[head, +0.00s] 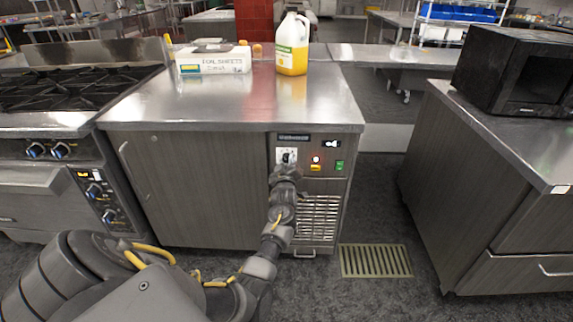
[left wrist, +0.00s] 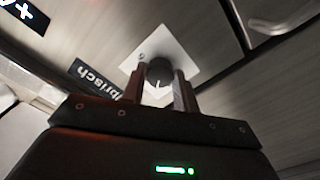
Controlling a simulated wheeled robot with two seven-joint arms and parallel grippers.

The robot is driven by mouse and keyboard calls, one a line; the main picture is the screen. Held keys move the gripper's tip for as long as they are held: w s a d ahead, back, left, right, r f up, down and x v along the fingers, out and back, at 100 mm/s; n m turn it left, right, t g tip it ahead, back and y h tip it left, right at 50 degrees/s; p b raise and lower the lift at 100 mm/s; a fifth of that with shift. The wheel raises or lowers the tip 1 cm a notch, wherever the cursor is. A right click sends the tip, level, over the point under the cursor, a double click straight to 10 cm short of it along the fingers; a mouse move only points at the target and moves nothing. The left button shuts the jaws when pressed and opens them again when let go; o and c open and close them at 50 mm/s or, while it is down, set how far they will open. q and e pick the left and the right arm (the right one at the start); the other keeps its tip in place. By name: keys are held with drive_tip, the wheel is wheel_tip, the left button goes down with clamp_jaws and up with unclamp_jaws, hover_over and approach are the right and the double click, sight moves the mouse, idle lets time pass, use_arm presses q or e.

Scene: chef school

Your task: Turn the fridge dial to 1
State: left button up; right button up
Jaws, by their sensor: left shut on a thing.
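The fridge (head: 195,185) is a low dark wood-fronted counter unit with a metal top. Its control panel is at the upper right of the front. The dial is a dark round knob on a white square plate (head: 282,155), mostly hidden by my gripper in the head view. In the left wrist view the dial (left wrist: 159,73) shows with a light pointer mark, on its white plate (left wrist: 178,50). My left gripper (left wrist: 159,88) is shut on the dial, one finger on each side; it also shows in the head view (head: 286,168). The dial's numbers are not readable. My right gripper is out of view.
A red light (head: 316,159), a green switch (head: 339,166) and a vent grille (head: 318,218) are near the dial. A yellow jug (head: 292,50) and white box (head: 213,60) stand on top. A stove (head: 75,90) is left, a counter with a microwave (head: 520,75) right.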

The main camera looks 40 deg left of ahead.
use_arm(q)
drive_tip(key=shift+f+n, duration=0.1)
drive_tip(key=shift+n, duration=0.9)
drive_tip(key=n, duration=0.3)
drive_tip(key=shift+n+b, duration=0.3)
drive_tip(key=shift+b, duration=0.05)
drive_tip(key=shift+n, duration=1.8)
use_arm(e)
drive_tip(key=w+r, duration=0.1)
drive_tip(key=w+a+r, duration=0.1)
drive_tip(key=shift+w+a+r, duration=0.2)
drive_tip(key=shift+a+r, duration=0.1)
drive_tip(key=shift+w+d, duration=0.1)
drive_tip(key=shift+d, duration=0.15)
use_arm(q)
drive_tip(key=o, duration=1)
drive_tip(key=shift+c, duration=0.2)
